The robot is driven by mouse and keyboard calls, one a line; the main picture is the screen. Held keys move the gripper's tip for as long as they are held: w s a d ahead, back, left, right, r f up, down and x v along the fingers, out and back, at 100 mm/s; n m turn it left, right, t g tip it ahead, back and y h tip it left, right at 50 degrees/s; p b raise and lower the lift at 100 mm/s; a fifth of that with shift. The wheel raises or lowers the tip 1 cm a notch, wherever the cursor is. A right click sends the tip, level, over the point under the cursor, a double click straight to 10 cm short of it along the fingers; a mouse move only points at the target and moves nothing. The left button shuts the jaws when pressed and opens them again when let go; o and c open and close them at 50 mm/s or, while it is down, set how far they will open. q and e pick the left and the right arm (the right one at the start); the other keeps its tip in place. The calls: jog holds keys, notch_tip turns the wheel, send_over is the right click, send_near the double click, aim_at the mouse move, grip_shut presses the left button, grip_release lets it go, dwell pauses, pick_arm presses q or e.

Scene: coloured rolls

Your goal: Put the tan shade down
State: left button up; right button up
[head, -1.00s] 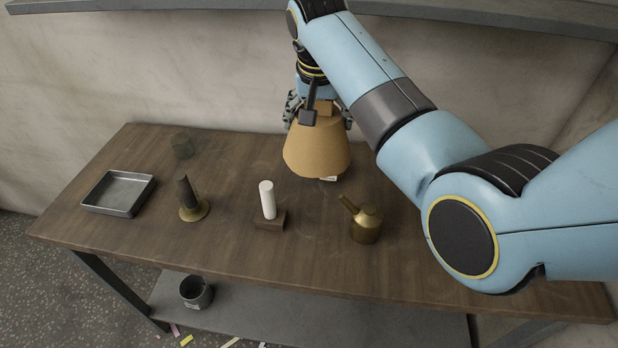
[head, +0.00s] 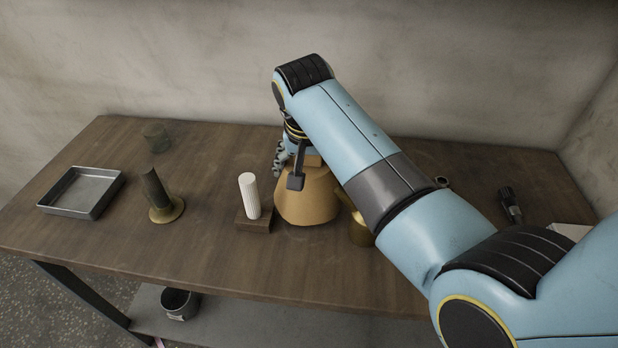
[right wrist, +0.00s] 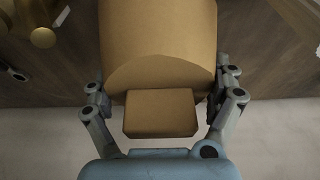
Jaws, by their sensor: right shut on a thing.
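The tan shade (head: 308,200) is a wide tapered cone with a block-shaped top. My right gripper (head: 297,174) is shut on that top block, and the shade hangs upright below it. In the right wrist view the fingers stand on both sides of the tan block (right wrist: 160,113), and the shade body fills the upper middle. The shade's lower rim is at or just above the table (head: 215,245); I cannot tell whether it touches. My left gripper is not in view.
Close left of the shade stands a white candle (head: 250,195) on a wooden block (head: 253,222). A brass can (head: 361,233) is partly hidden at its right. Further left are a dark holder on a brass base (head: 166,212), a green glass (head: 156,135) and a metal tray (head: 82,190).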

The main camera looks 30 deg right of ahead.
notch_tip(320, 180, down, 2)
jog(key=shift+d+f+b, duration=0.1)
jog(key=shift+b, duration=0.45)
jog(key=shift+r, duration=0.2)
jog(key=o, duration=0.8)
jog(key=shift+f, duration=0.1)
jog(key=shift+o, duration=0.2)
